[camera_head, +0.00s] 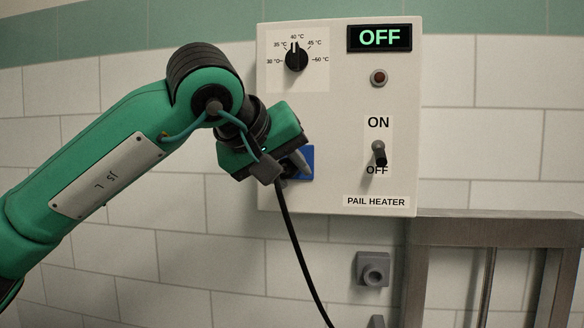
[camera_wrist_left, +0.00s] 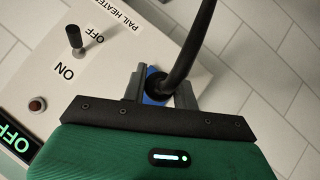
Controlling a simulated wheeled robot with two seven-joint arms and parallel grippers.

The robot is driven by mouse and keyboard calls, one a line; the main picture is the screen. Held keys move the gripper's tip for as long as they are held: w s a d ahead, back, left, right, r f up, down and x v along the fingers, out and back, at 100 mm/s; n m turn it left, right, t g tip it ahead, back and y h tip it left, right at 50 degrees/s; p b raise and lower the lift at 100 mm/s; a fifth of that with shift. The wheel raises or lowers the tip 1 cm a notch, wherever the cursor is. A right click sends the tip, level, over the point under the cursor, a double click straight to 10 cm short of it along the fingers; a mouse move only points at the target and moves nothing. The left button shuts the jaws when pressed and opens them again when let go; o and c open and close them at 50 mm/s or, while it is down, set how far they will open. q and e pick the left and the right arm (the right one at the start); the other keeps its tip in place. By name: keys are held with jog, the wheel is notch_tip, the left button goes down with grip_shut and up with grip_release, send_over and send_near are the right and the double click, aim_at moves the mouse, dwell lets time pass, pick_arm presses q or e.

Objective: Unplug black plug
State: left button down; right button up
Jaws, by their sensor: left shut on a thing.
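The black plug (camera_wrist_left: 157,83) sits at the blue socket plate (camera_head: 306,163) on the lower left of the white pail heater box (camera_head: 340,100). Its black cable (camera_head: 292,238) hangs down from my gripper in the head view and curves up in the wrist view. My left gripper (camera_head: 296,168) is at the socket, shut on the plug, with one finger on each side of it in the left wrist view (camera_wrist_left: 160,92). In the head view the gripper mostly hides the plug. I cannot tell whether the plug is fully seated. My right gripper is not in view.
The box has a temperature dial (camera_head: 296,58), a display reading OFF (camera_head: 380,38), a dark red lamp (camera_head: 378,77) and a toggle switch (camera_head: 379,153) pointing down at OFF. A grey wall fitting (camera_head: 373,269) is below. A metal frame (camera_head: 495,228) stands at lower right.

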pick_arm(q)
jog(key=shift+s+a+b, duration=0.2)
jog(key=shift+s+b, duration=0.25)
jog(key=shift+s, duration=0.7)
jog(key=s, duration=0.2)
jog(key=s+a+b, duration=0.1)
jog(key=s, duration=0.1)
jog(key=shift+d, duration=0.1)
